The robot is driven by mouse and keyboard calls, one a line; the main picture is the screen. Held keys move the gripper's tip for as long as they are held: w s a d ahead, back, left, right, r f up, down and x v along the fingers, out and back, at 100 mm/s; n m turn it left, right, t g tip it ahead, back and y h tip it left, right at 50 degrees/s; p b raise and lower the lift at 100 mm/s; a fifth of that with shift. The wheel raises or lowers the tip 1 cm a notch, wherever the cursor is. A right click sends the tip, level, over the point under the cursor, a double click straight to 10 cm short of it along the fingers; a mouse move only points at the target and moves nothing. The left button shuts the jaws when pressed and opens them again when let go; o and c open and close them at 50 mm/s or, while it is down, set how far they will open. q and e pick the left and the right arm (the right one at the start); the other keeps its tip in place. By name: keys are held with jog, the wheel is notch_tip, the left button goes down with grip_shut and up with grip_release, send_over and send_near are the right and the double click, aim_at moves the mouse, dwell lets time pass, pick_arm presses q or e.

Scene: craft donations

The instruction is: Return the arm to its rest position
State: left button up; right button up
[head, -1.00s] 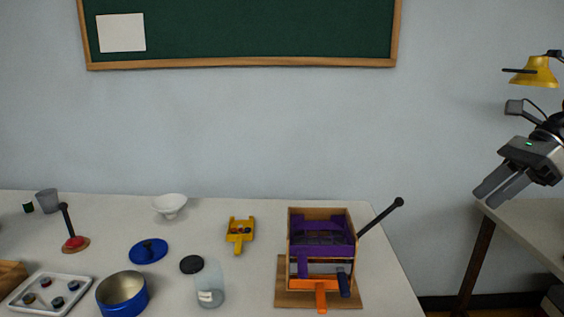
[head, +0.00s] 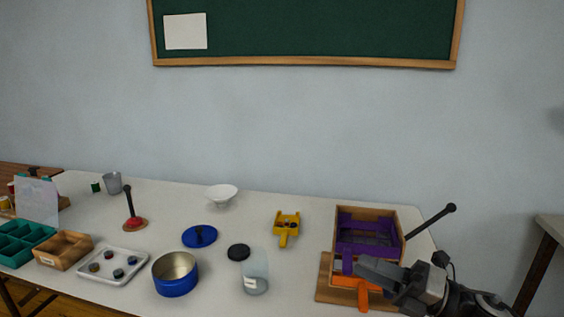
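My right gripper (head: 372,276) is low at the right of the head view, in front of the wooden box with purple parts (head: 369,222). Its fingers point left and hide part of the box's front. The two fingers overlap from this angle, so I cannot tell whether they are apart. No held object shows at them. An orange handle (head: 363,297) shows just below the fingers. My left gripper is not in view.
A black-knobbed lever (head: 432,220) sticks out at the box's right. A glass jar (head: 255,273), blue pot (head: 176,276), yellow scoop-like piece (head: 286,226) and white bowl (head: 221,194) stand on the table. A tray (head: 114,281) and wooden box (head: 63,251) are at left.

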jog(key=s+a+f+m+t+h, duration=0.1)
jog(key=s+f+m+h, duration=0.6)
jog(key=m, duration=1)
jog(key=s+a+f+m+h, duration=0.1)
jog(key=s+f+m+h, duration=0.7)
jog(key=s+f+m, duration=0.5)
notch_tip(320, 180, down, 3)
jog(key=m, duration=0.3)
jog(key=shift+a+f+m+t, duration=0.2)
jog(key=shift+a+m+t, duration=0.05)
jog(key=shift+m+t, duration=0.15)
